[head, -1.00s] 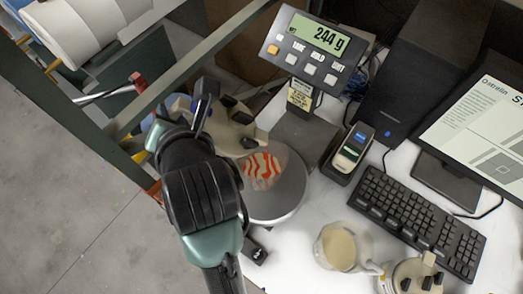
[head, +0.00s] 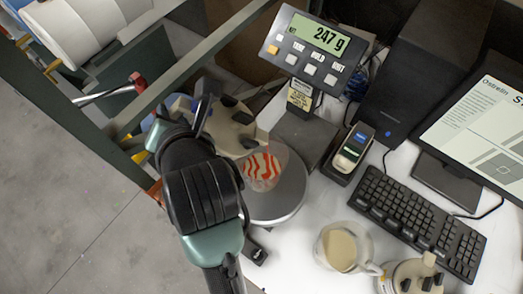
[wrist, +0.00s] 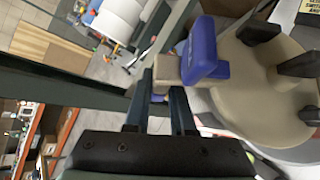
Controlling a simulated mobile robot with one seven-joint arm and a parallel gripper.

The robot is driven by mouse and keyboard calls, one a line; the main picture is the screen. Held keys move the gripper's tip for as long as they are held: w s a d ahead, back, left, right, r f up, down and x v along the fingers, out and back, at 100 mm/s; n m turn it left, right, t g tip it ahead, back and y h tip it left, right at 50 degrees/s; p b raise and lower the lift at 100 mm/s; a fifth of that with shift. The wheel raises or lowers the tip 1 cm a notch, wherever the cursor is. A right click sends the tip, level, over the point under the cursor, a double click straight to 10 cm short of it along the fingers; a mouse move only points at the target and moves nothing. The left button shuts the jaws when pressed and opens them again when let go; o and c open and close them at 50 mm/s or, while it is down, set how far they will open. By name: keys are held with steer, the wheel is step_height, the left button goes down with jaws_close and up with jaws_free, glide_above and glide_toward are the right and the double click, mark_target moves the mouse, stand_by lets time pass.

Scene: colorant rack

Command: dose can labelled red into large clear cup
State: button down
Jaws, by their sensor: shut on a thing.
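My gripper (wrist: 162,88) is shut on the beige handle block of a can, beside its blue lever (wrist: 203,52). The can's beige lid with black knobs (wrist: 265,90) is tilted; it also shows in the head view (head: 232,132), leaning over a clear cup (head: 264,168). No label on the can is readable. The cup stands on the scale's round pan (head: 292,198) and shows wavy red streaks over pale contents. My arm hides the gripper's fingers in the head view. The scale display (head: 321,38) reads 247 g.
A clear mug (head: 342,250) of cream liquid and another beige-lidded can (head: 414,282) stand at the front right. A keyboard (head: 420,222), a small handheld device in a dock (head: 350,150) and a monitor (head: 490,130) occupy the right. Green rack beams (head: 70,115) run at left.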

steer(key=shift+w+d+r, duration=0.15)
steer(key=shift+w+d, duration=0.05)
steer(key=shift+s+a, duration=0.2)
steer(key=shift+s, duration=0.05)
steer(key=shift+w+d, duration=0.1)
